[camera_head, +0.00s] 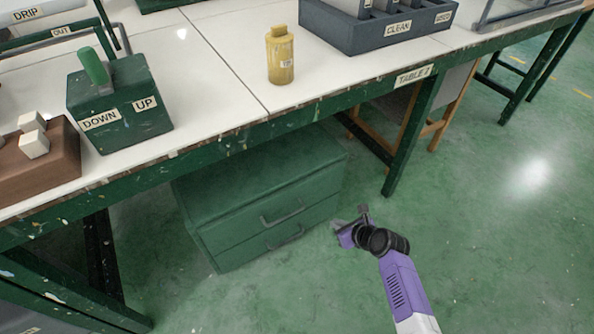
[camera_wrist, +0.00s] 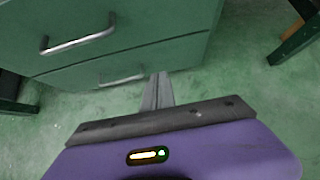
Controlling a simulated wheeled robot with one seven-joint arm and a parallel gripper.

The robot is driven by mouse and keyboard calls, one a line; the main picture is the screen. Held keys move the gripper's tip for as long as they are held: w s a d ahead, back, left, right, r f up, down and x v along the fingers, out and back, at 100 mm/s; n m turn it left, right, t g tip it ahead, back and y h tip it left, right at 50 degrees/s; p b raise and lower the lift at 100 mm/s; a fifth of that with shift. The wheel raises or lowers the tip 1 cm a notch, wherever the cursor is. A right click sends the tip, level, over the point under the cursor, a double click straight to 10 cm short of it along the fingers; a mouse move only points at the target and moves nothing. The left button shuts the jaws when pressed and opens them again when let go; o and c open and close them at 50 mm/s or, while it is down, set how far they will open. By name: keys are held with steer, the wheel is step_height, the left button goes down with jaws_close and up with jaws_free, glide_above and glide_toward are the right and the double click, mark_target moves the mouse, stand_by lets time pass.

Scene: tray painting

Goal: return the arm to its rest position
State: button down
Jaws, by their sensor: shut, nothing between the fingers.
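My arm shows in the head view, purple and white, reaching in from the bottom right over the green floor. My gripper (camera_head: 352,222) is at its far end, below the table's front edge and to the right of the green drawer cabinet. In the wrist view my gripper (camera_wrist: 158,80) shows its grey fingers together, with nothing between them. They point towards the lower part of the cabinet front. I cannot tell the exact gap to the cabinet.
The green drawer cabinet (camera_head: 235,232) with two handles stands under the white-topped table (camera_head: 205,95). On the table are a yellow bottle (camera_head: 280,58), a green lever box (camera_head: 120,108), a brown block (camera_head: 45,165) and a dark tray (camera_head: 375,38). Floor at right is clear.

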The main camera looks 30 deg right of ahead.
steer(key=w+d+r+n+t+h, duration=0.2)
steer(key=d+r+n, duration=0.2)
steer(key=r+n, duration=0.3)
steer(key=s+a+r+n+t+h, duration=0.1)
steer(key=s+a+r+n+h, duration=0.1)
steer(key=s+r+n, duration=0.5)
steer(key=s+a+r+n+t+y, duration=0.1)
steer(key=s+a+r+n, duration=0.55)
steer(key=s, duration=0.25)
steer(key=s+a+r+n+t+y, duration=0.1)
steer(key=s+a+r+n+y, duration=0.1)
steer(key=s+a+r+n, duration=0.55)
steer(key=s+a+r+n+y, duration=0.1)
steer(key=s+a+r+n, duration=0.35)
steer(key=s+n, duration=0.5)
step_height(320, 180, up, 25)
steer(key=s+m+p, duration=0.1)
steer(key=p, duration=2.4)
steer(key=shift+s+a+f+p, duration=0.15)
steer(key=shift+s+a+p, duration=0.05)
steer(key=shift+a+p, duration=0.1)
